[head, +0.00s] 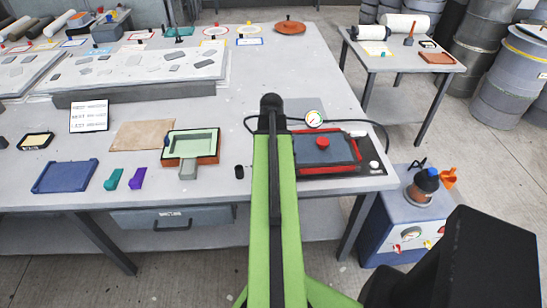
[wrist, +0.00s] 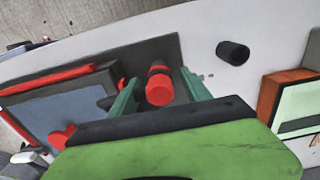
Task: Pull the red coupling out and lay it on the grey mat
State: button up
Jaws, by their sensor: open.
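The red coupling (wrist: 159,90) shows in the wrist view, a short red cylinder with a dark band behind its near end. It stands at the edge of a dark base plate (wrist: 158,49). My gripper (wrist: 157,80) is open, with one green finger on each side of the coupling. I cannot tell whether either finger touches it. In the head view my arm hides the coupling and the fingers.
A black cylinder (head: 239,172) and an orange-rimmed green mould (head: 191,145) are to the left.

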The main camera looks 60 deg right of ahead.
jog(key=shift+c, duration=0.3)
grip_shut()
dwell(0.3)
jog(key=shift+r, duration=0.15)
jog(key=shift+r+p, duration=2.9)
jog(key=shift+p, duration=0.15)
